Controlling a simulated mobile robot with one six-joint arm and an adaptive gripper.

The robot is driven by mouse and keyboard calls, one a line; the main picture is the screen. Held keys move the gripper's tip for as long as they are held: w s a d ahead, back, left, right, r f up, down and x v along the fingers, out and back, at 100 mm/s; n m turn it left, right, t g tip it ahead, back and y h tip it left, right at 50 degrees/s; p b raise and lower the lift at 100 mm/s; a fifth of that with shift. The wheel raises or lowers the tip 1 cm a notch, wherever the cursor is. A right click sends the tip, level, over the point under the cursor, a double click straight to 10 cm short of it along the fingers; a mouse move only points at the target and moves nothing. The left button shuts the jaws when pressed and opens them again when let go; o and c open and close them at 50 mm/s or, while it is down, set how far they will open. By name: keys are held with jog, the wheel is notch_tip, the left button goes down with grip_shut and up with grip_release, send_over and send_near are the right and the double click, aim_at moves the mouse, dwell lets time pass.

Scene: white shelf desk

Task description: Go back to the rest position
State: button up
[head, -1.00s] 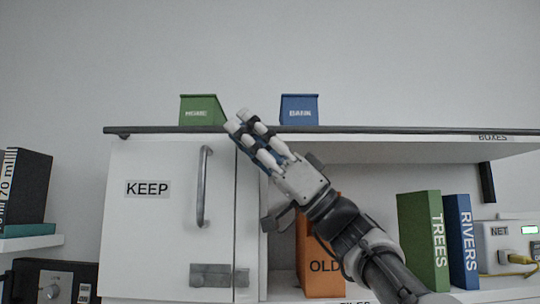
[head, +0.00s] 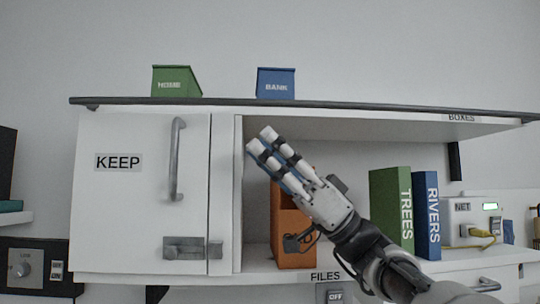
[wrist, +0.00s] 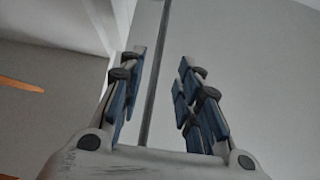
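My gripper (head: 262,143) is in the head view, in front of the open shelf space just right of the KEEP door. Its fingers point up and left. In the wrist view my gripper (wrist: 160,85) shows its blue-padded fingers spread apart with nothing between them. The white KEEP cabinet door (head: 140,215) is shut, with a grey vertical handle (head: 177,160) and a latch (head: 192,248) low down. My gripper and arm partly cover the orange binder (head: 290,245) behind them.
A green HOME box (head: 175,84) and a blue BANK box (head: 276,86) stand on the top shelf (head: 350,104). A green TREES book (head: 388,205) and a blue RIVERS book (head: 427,215) stand upright at right, beside the NET box (head: 465,215). A dark knob panel (head: 35,267) is at lower left.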

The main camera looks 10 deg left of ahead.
jog(key=s+a+f+m+t+h, duration=0.3)
jog(key=f+m+t+h, duration=0.15)
jog(key=f, duration=0.35)
jog(key=s+a+f+m+t+h, duration=0.2)
jog(key=s+f+m+t+h, duration=0.15)
jog(key=f+m, duration=0.4)
jog(key=s+d+f+m+h, duration=0.1)
jog(key=s+d+f+h, duration=0.15)
jog(key=f, duration=0.45)
jog(key=s+d+f+m+h, duration=0.1)
jog(key=s+f+h, duration=0.15)
jog(key=f, duration=0.35)
jog(key=s+d+f+m+h, duration=0.2)
jog(key=s+d+f+h, duration=0.2)
jog(key=d+f, duration=0.3)
jog(key=s+d+f+m+t+h, duration=0.1)
jog(key=s+d+f+h, duration=0.3)
jog(key=d+f, duration=0.4)
jog(key=s+d+f+m+h, duration=0.2)
jog(key=d+f+h, duration=0.3)
jog(key=d+f, duration=0.3)
jog(key=shift+s+d+f+m+t+h, duration=0.15)
jog(key=shift+s+f+m+t+h, duration=0.25)
jog(key=shift+s, duration=0.5)
